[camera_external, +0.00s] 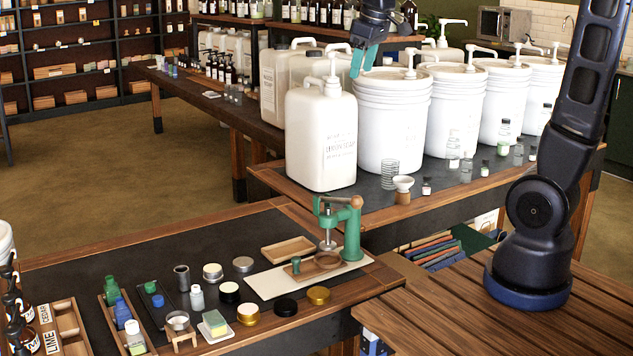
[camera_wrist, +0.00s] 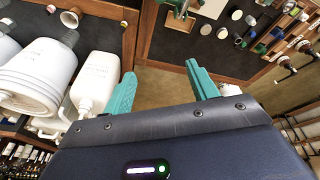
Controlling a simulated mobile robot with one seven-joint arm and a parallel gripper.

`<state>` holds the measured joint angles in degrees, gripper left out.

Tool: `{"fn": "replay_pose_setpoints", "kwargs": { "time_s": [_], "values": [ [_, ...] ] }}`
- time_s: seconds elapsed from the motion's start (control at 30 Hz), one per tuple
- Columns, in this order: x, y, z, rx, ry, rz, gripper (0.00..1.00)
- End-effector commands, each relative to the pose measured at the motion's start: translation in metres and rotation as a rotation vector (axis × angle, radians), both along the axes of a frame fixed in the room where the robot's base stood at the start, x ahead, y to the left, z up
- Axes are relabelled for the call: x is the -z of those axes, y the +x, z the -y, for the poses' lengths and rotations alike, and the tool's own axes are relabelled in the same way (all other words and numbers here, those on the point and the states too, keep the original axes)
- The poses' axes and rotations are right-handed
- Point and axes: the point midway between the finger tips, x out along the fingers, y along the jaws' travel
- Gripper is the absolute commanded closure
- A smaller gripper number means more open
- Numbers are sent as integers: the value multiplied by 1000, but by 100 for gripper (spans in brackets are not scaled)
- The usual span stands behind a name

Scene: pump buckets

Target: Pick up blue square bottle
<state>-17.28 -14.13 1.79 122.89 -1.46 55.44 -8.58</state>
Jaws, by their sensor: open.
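A blue bottle (camera_external: 122,312) stands in a narrow wooden tray (camera_external: 108,318) at the lower left of the external view, between a green bottle (camera_external: 111,289) and a pale bottle (camera_external: 135,338). A smaller blue item (camera_external: 158,300) lies in the dark tray beside it; I cannot tell which one is square. Small blue items (camera_wrist: 261,49) show at the upper right of the wrist view, too small to tell apart. In the wrist view my gripper (camera_wrist: 161,69) is open and empty.
A large pump jug (camera_external: 320,140) and white buckets (camera_external: 392,125) stand below and beside my gripper. A green press (camera_external: 350,225) stands on the front bench between them and the trays. Jars and tins (camera_external: 285,306) crowd the bench near the trays.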

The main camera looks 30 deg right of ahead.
Motion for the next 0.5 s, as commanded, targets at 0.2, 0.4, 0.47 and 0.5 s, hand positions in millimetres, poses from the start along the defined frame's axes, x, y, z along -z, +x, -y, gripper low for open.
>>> {"fn": "replay_pose_setpoints", "kwargs": {
  "time_s": [0.2, 0.4, 0.47, 0.5],
  "values": [
    [12, 46, -67, -138, -28, -32, 42],
    [31, 79, -134, -264, -51, -57, 42],
    [38, 88, -156, -301, -58, -64, 42],
    [44, 93, -170, -325, -62, -68, 42]
  ]
}}
